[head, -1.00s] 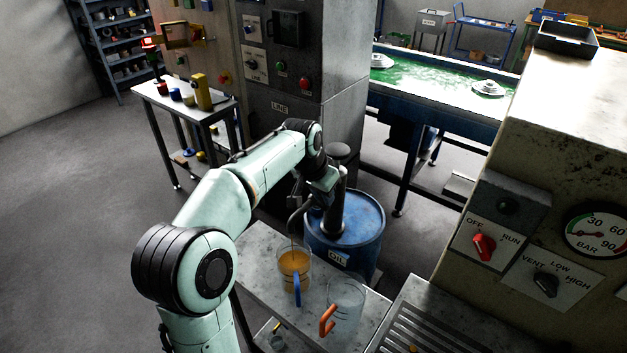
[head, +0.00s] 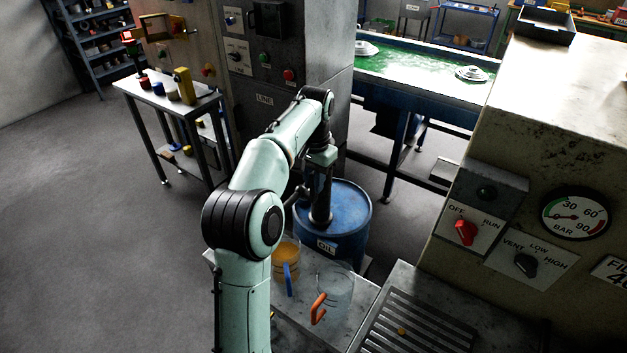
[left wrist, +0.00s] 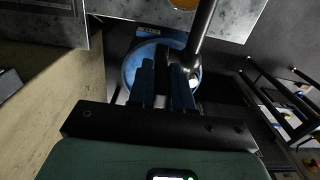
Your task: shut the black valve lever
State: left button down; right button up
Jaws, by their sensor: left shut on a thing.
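My left gripper (head: 321,158) is at the top of the black pump post (head: 321,195) on the blue oil drum (head: 350,225). In the left wrist view its fingers (left wrist: 163,75) are shut on a dark piece between them, which I take to be the black valve lever; its outline is mostly hidden. The black post (left wrist: 204,35) rises beside the fingers there, with the drum rim (left wrist: 130,68) beyond. A clear jug with a blue handle (head: 287,278) holds amber liquid beside the drum, partly behind my arm. My right gripper is out of view.
An empty-looking clear jug with an orange handle (head: 318,308) stands on the grey bench (head: 362,297). A slatted tray (head: 425,325) and a machine with a red switch (head: 466,232), black knob (head: 526,265) and gauge (head: 575,213) are at right. Open floor lies at left.

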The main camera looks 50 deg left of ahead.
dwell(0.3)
pick_arm(q)
jog(key=c, duration=1.4)
grip_release()
jog(key=shift+r, duration=0.1)
notch_tip(320, 180, up, 7)
jog(key=shift+f, duration=0.15)
jog(key=shift+r, duration=0.3)
